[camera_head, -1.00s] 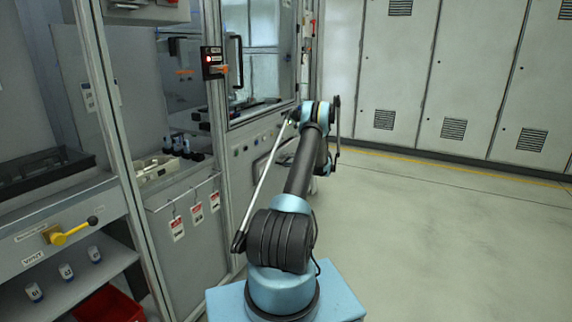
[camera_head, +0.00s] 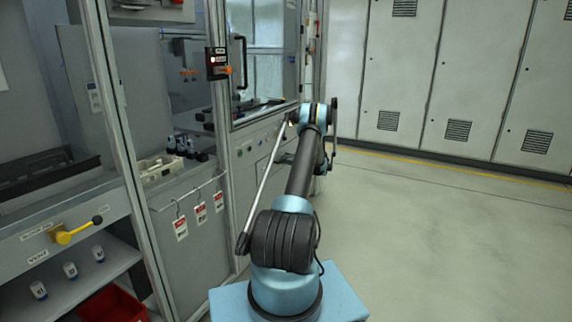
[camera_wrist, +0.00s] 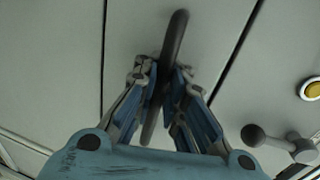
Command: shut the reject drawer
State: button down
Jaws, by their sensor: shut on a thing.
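In the wrist view, my gripper (camera_wrist: 164,82) is shut around a dark bar handle (camera_wrist: 176,35), one finger on each side. The handle is on a pale grey panel (camera_wrist: 205,45), which looks like the reject drawer's front, with a thin dark seam on each side. The seams look narrow, but I cannot tell from this angle whether the front is fully flush. In the head view my arm hides the gripper and most of the drawer, at the grey cabinet beyond the arm.
A grey knobbed lever (camera_wrist: 280,143) and a yellow round button (camera_wrist: 312,88) sit right of the handle in the wrist view. Red-and-white tags (camera_head: 201,212) hang from a rail on the left. The floor (camera_head: 430,230) to the right is clear.

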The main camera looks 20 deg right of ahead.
jog(key=c, duration=1.7)
grip_release()
jog(key=shift+o, duration=0.2)
jog(key=shift+s+d, duration=0.1)
jog(key=v, duration=1.1)
jog(key=shift+s+d, duration=0.25)
jog(key=shift+d, duration=0.05)
